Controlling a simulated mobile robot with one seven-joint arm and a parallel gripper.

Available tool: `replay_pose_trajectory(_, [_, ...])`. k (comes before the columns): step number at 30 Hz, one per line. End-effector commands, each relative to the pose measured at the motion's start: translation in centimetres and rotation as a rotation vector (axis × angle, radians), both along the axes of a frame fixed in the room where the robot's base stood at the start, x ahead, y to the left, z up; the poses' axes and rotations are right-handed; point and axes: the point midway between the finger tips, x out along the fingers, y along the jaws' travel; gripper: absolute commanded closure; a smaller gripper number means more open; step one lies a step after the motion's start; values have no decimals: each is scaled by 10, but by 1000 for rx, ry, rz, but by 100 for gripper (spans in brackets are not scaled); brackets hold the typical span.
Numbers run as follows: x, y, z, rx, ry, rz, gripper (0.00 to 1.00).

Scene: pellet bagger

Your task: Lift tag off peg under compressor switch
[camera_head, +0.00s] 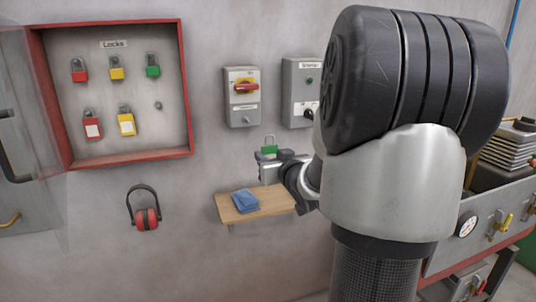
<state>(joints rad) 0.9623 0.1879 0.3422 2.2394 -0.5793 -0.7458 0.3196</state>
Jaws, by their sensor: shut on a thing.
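My gripper (266,165) is in front of the wall, just above a small wooden shelf. It is shut on a green padlock (269,149), whose shackle points up above the jaws. Two grey switch boxes are on the wall above it. The left switch box (241,97) has a red handle on a yellow plate. The right switch box (299,80) is partly hidden by my arm. I cannot read for sure which one is the compressor switch. I cannot make out a tag or a peg under either box; the gripper and arm cover part of that area.
A red-framed lock cabinet (183,90) with several padlocks and an open clear door is at left. Red ear defenders (147,218) hang below it. A blue cloth (245,200) lies on the wooden shelf (274,200). A machine with a gauge (466,224) is at right.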

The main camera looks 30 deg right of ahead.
Motion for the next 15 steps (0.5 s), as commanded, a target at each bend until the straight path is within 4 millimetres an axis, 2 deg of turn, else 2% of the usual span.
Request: replay_pose_trajectory(15, [-26,6,1,-1,-1,-1,85])
